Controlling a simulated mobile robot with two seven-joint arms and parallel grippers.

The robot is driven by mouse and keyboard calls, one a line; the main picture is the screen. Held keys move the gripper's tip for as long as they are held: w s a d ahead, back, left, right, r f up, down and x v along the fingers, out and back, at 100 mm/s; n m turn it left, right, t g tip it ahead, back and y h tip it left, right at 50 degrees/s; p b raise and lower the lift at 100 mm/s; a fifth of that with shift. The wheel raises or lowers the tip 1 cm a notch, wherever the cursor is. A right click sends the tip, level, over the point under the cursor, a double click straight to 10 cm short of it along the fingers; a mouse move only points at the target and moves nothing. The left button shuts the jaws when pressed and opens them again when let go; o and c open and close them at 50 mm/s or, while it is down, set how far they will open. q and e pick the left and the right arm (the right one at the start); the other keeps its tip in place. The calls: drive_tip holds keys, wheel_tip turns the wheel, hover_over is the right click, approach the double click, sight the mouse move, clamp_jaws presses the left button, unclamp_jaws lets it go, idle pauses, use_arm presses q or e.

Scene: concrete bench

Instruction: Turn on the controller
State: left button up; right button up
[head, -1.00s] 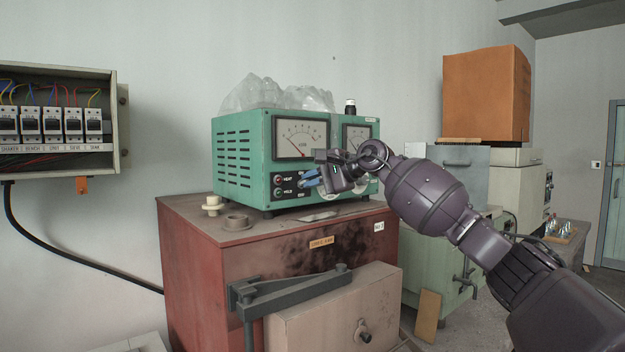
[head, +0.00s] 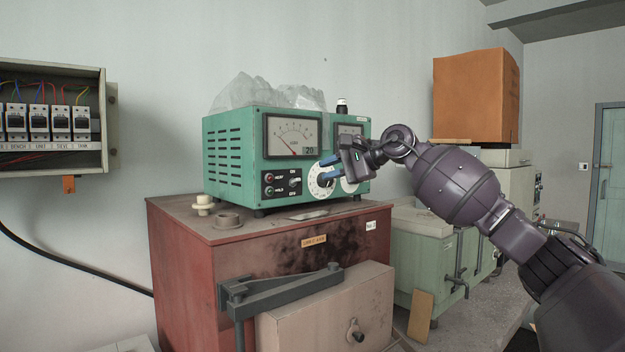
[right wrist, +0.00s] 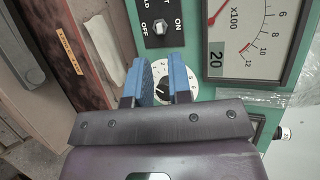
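The controller is a green metal box (head: 230,160) with two dial meters, standing on a red cabinet. Its on/off toggle switch (head: 295,182) is left of a white round dial (head: 318,190) and also shows in the right wrist view (right wrist: 158,28), between the ON and OFF labels. I cannot tell which way its lever points. My right gripper (head: 327,168) is in front of the white dial, right of the switch. In the right wrist view its blue fingers (right wrist: 163,65) are apart, with the dial's black knob (right wrist: 163,88) showing between them. I cannot tell whether they touch it. My left gripper is out of view.
A red cabinet (head: 185,250) carries the controller and small round parts (head: 228,220) at its front left. Crumpled plastic sheeting (head: 255,93) lies on the controller. A breaker box (head: 100,135) hangs at left. An orange box (head: 475,95) stands at right.

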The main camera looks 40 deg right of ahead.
drive_tip(key=shift+v, duration=1.8)
